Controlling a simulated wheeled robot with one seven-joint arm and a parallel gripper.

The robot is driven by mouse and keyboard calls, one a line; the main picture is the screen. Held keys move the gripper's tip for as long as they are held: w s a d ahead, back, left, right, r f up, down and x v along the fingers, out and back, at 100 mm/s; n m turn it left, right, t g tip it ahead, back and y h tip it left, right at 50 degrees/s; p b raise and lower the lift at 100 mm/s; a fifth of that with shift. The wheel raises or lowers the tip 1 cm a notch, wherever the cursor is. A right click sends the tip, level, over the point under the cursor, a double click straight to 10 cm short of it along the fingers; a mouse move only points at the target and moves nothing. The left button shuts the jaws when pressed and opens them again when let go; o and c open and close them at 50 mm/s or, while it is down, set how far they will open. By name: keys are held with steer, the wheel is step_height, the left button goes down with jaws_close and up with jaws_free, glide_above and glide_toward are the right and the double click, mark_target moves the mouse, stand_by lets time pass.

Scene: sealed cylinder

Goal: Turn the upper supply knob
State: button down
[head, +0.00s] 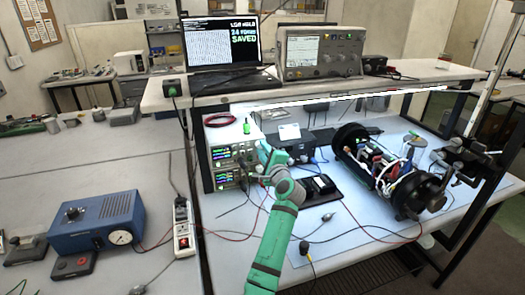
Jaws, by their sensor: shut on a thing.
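Two stacked bench power supplies with lit green displays stand on the left of the blue bench mat, under the shelf. The upper supply (230,153) sits on the lower supply (226,177). My green arm reaches up from the bottom of the head view. My gripper (262,156) is at the right end of the upper supply's front, shut on its knob. The fingers cover the knob, so its shape and angle are hidden.
A sealed cylinder (383,170) with exposed electronics lies right of my arm. The shelf (310,92) overhangs the supplies. Red and black leads cross the mat. A power strip (184,228) lies left.

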steer(key=shift+d+r, duration=0.15)
steer(key=c, duration=1.5)
jaws_free()
steer(key=shift+c, duration=0.2)
steer(key=v, duration=1)
steer(key=shift+s, duration=0.4)
steer(key=shift+d, duration=0.1)
